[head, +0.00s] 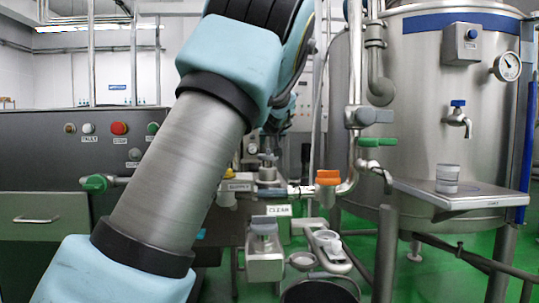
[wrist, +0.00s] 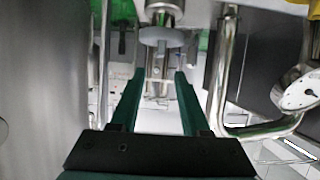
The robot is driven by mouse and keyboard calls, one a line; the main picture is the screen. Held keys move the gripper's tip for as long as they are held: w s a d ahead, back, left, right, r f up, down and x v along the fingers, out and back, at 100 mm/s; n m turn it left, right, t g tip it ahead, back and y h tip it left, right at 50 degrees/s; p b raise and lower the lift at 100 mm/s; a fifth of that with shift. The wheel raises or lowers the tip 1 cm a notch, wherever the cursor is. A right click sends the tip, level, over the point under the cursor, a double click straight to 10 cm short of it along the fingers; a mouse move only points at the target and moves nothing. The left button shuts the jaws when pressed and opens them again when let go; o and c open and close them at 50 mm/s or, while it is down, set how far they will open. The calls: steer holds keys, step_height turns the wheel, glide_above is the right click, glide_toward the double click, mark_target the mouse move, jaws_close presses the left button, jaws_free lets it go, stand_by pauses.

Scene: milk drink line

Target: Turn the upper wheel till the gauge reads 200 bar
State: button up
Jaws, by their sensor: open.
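My gripper (wrist: 159,78) is open in the wrist view, its two dark green fingers apart with nothing held between them. Beyond the fingertips is a pale round disc (wrist: 162,36) on a metal fitting; I cannot tell whether it is the upper wheel. A white dial-like face (wrist: 302,92) shows at the right edge of the wrist view, too small to read. In the head view a round gauge (head: 507,67) is on the steel tank; its reading is not legible. No wheel is clearly recognisable in the head view, where my arm hides much of the middle and my gripper cannot be made out.
The steel tank (head: 430,120) stands at the right with a blue-handled tap (head: 457,118) above a shelf (head: 470,197) holding a small container (head: 447,178). A grey control panel (head: 50,150) is at the left. Pipes and an orange-capped valve (head: 327,178) crowd the middle.

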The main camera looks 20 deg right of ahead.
mark_target(268, 154)
steer(key=p+x, duration=0.1)
steer(key=x, duration=0.8)
steer(key=shift+w+f, duration=0.25)
steer(key=shift+w, duration=0.05)
jaws_close()
